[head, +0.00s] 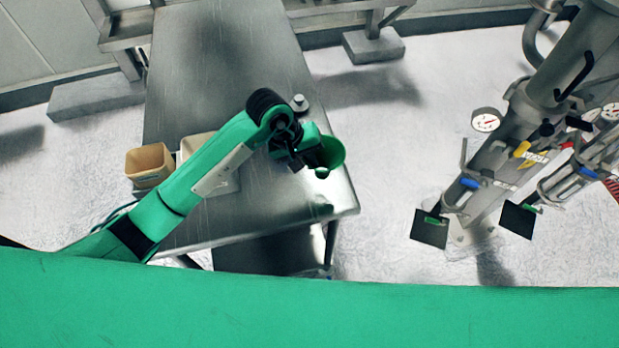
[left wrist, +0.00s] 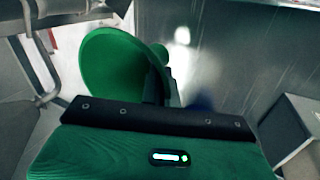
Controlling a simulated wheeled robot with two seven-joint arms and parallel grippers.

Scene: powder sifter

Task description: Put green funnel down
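The green funnel (head: 333,150) is at my left gripper, over the right side of the steel table in the head view. In the left wrist view its wide green cone (left wrist: 112,65) shows left of the dark fingers. My left gripper (head: 308,160) appears shut on the funnel; the fingers (left wrist: 163,88) are close together beside the cone, and the exact grip is partly hidden. I cannot tell whether the funnel touches the tabletop. My right gripper is in neither view.
The steel table (head: 225,70) is mostly clear. A small metal piece (head: 299,103) stands near its right edge. A tan bin (head: 149,164) and a pale bin (head: 194,146) are at the left. Steel machinery with a gauge (head: 485,121) stands at the right, beyond open floor.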

